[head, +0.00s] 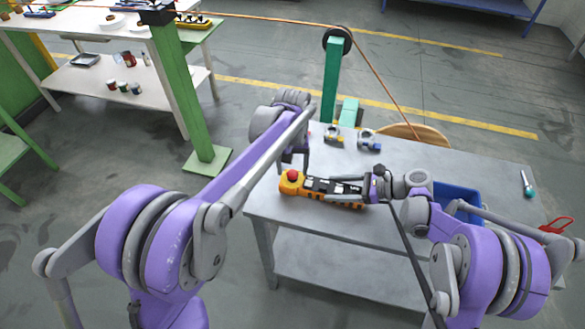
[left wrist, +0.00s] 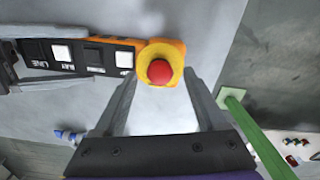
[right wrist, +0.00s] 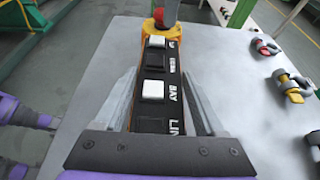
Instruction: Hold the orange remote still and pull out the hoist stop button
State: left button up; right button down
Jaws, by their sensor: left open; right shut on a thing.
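The orange remote (head: 313,190) lies on the grey table, its black key panel facing up. Its red stop button (head: 292,175) sits in a yellow collar at the left end; it also shows in the left wrist view (left wrist: 159,71). My left gripper (left wrist: 160,78) is open, with its fingers apart on either side of the button end and the button visible between them. I cannot tell whether they touch it. My right gripper (right wrist: 156,76) is shut on the body of the remote (right wrist: 154,62), across the key panel. Part of the remote's right end is hidden by the right gripper in the head view.
A blue bin (head: 470,198) and a teal-handled tool (head: 529,188) are to the right. A green post (head: 182,85) stands left of the table. The table's front left is clear.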

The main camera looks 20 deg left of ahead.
pick_arm(q)
jog(key=shift+f, duration=0.25)
grip_shut()
dwell(1.4)
